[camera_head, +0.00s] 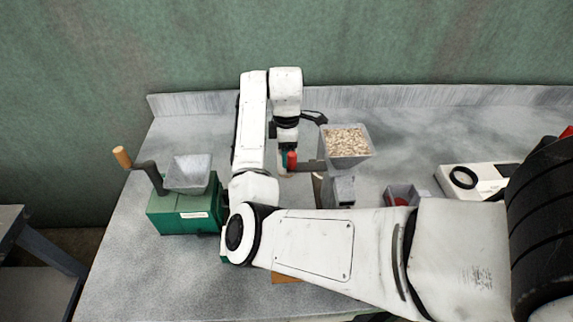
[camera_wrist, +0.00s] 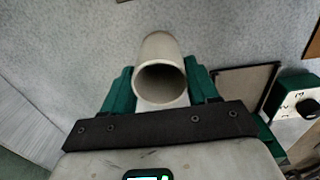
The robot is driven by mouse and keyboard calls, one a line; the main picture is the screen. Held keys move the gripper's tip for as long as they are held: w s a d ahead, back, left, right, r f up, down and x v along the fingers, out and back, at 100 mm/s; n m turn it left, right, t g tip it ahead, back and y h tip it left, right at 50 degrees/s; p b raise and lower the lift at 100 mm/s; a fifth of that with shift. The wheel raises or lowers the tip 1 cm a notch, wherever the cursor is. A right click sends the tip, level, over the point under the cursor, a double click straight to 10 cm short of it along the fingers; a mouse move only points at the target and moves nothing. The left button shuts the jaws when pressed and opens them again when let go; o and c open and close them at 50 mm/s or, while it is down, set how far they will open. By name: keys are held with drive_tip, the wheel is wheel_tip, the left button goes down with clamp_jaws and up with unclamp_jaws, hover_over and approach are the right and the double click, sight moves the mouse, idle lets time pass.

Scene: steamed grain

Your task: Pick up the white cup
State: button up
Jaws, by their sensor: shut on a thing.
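The white cup (camera_wrist: 158,47) is between the two green fingers of my gripper (camera_wrist: 161,72) in the wrist view. Its open round mouth faces the camera. A finger presses on each side of it, and my gripper is shut on it. In the head view my gripper (camera_head: 287,162) points down over the grey counter, left of the grain-filled hopper. The cup is mostly hidden there by my arm, and I cannot tell whether its base touches the counter.
A green box mill (camera_head: 182,216) with a crank and grey funnel stands at the left. A hopper (camera_head: 365,155) of grain stands right of my gripper. A small grey bin (camera_head: 392,190) and a white device (camera_head: 484,172) are farther right. The back-left counter is clear.

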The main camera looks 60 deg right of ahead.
drive_tip(key=c, duration=0.6)
